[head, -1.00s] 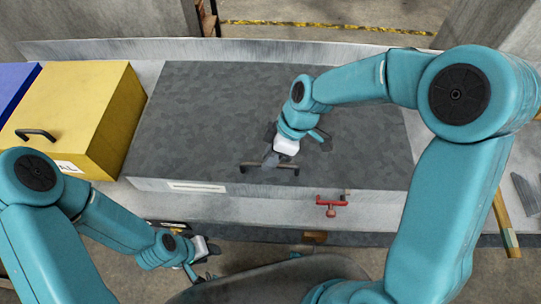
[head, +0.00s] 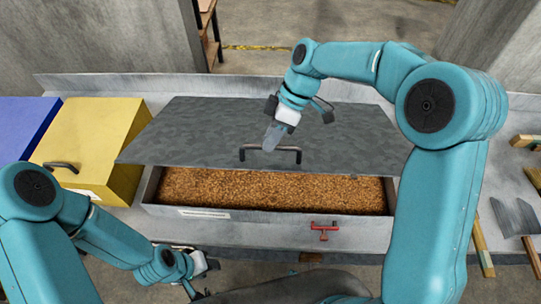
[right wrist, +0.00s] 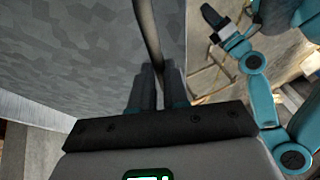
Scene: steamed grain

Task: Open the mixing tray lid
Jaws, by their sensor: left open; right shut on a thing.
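The mixing tray (head: 260,217) is a long grey metal box on the bench, with brown grain (head: 270,190) showing along its front. Its dark grey lid (head: 220,125) is tilted up at the front edge and still covers the back part. My right gripper (head: 270,142) is shut on the lid's dark bar handle (head: 287,150). In the right wrist view the fingers (right wrist: 160,85) close around the handle bar (right wrist: 148,30), beside the lid's surface (right wrist: 75,50). My left gripper (head: 205,275) is open and empty, low in front of the bench; its fingertips are partly hidden.
A yellow box (head: 95,140) with a dark handle and a blue box (head: 22,130) stand left of the tray. A red valve handle (head: 324,228) sticks out at the tray's front. Wooden bars and grey metal pieces (head: 515,215) lie at the right.

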